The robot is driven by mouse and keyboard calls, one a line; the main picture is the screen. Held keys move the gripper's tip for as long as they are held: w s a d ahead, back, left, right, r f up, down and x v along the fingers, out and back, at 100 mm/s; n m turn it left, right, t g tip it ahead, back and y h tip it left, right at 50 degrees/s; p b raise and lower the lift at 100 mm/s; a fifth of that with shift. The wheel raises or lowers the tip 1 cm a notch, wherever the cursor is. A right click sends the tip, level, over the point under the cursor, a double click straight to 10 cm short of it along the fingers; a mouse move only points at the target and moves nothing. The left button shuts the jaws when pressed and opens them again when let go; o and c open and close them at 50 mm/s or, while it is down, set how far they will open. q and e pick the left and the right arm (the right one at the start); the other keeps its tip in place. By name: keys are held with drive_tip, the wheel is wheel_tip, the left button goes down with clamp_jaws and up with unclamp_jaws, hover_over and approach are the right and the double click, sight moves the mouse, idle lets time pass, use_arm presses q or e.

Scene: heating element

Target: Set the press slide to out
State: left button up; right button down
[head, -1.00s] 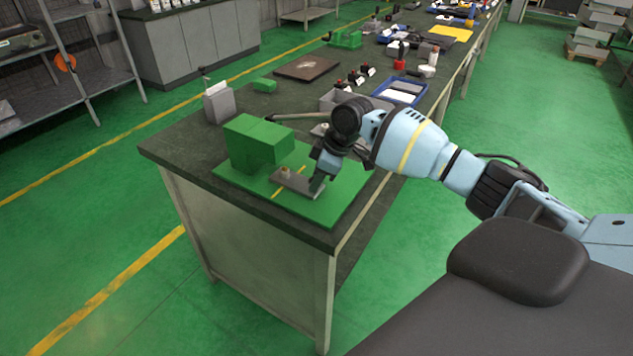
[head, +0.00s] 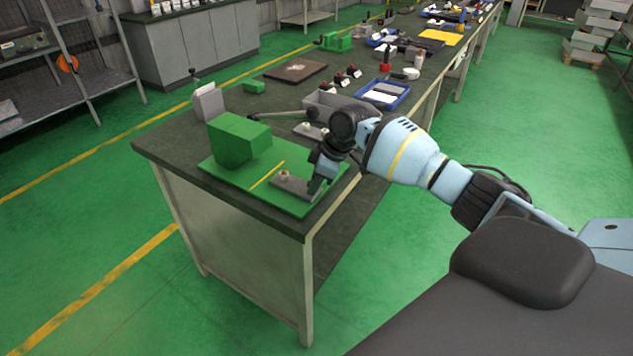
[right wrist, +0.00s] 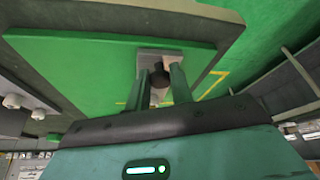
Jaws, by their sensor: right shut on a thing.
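The green press (head: 238,138) stands on a flat green base plate (head: 222,172) at the near corner of the workbench. Its slide (head: 293,187) is a flat grey plate carrying a small copper-coloured part (head: 285,175). The slide lies outside the press block, just right of the yellow line (head: 267,174) on the base. My right gripper (head: 316,184) is at the slide's outer right end. In the right wrist view its fingers (right wrist: 160,92) are shut on the slide's dark knob (right wrist: 160,77). My left gripper is not in view.
The dark workbench (head: 170,145) runs away to the back right. A grey holder (head: 208,101), a grey bin (head: 325,102), a blue tray (head: 383,93) and a brown board (head: 295,69) lie behind the press. The floor in front of the bench is clear.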

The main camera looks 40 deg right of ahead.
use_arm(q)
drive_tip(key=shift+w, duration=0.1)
use_arm(e)
drive_tip(key=shift+s+d+f, duration=0.1)
drive_tip(key=shift+s, duration=0.05)
drive_tip(key=c, duration=1.3)
unclamp_jaws()
drive_tip(key=shift+s, duration=0.1)
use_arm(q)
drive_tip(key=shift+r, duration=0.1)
use_arm(e)
drive_tip(key=shift+r, duration=0.35)
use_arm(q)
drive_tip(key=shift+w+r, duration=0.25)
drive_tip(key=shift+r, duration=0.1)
use_arm(e)
drive_tip(key=v, duration=0.7)
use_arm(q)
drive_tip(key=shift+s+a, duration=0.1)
use_arm(e)
drive_tip(key=shift+s+d, duration=0.1)
